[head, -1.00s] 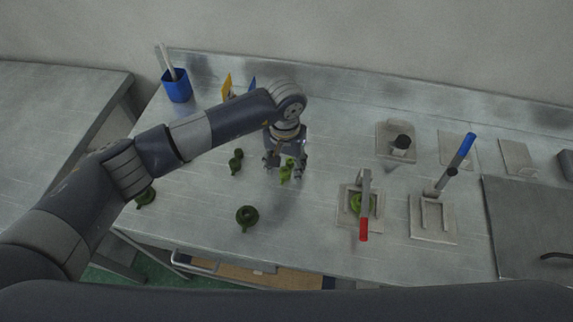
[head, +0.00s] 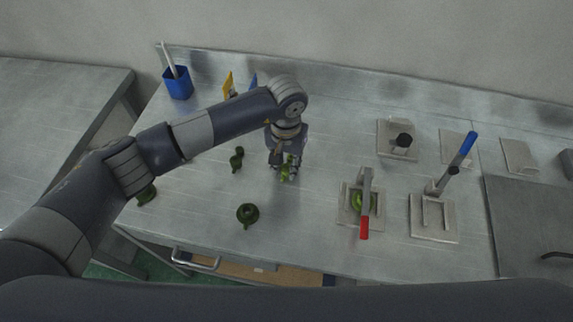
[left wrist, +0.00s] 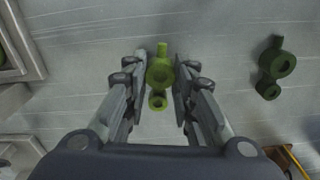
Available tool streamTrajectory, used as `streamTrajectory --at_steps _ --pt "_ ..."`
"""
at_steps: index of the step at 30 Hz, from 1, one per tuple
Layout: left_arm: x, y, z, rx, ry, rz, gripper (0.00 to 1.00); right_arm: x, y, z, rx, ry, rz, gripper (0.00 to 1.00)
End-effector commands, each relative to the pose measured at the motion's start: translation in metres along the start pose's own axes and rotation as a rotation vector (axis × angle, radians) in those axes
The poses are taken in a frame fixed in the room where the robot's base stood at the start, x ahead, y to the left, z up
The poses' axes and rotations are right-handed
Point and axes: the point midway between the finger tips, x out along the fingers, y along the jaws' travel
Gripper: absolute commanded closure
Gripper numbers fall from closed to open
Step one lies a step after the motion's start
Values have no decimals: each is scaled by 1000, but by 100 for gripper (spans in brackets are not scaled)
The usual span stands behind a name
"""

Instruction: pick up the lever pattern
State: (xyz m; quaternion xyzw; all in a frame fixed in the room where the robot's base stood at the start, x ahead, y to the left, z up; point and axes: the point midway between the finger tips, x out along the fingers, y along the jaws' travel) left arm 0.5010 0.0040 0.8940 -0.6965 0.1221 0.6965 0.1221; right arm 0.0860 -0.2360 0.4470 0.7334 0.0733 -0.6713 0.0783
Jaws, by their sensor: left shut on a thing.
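My left gripper (head: 285,175) is shut on a light green pattern, the lever pattern (head: 287,172), at the middle of the bench. In the left wrist view the lever pattern (left wrist: 159,73) lies between the two fingers of the left gripper (left wrist: 161,72); it has a larger round part, a short stem and a small ring. I cannot tell whether it is clear of the bench top. A darker green pattern (head: 237,159) of similar shape lies to the left of the gripper and also shows in the left wrist view (left wrist: 277,66). My right gripper is not in view.
A round green pattern (head: 247,214) lies toward the front of the bench (head: 300,235), and another (head: 146,195) at the left beside my arm. A red-handled clamp fixture (head: 365,205) and a blue-handled one (head: 435,215) stand at the right. A blue cup (head: 178,85) stands at the back left.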

Motion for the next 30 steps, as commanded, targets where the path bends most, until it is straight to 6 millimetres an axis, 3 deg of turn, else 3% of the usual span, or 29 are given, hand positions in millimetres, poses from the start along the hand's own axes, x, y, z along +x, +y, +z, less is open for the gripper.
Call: streamTrajectory --at_steps 8,21,30 --pt "-30 -1 -1 2 6 -2 92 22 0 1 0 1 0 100" --pt "-36 94 48 6 3 0 93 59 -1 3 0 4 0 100" --pt "-43 133 68 2 1 0 93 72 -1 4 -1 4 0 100"
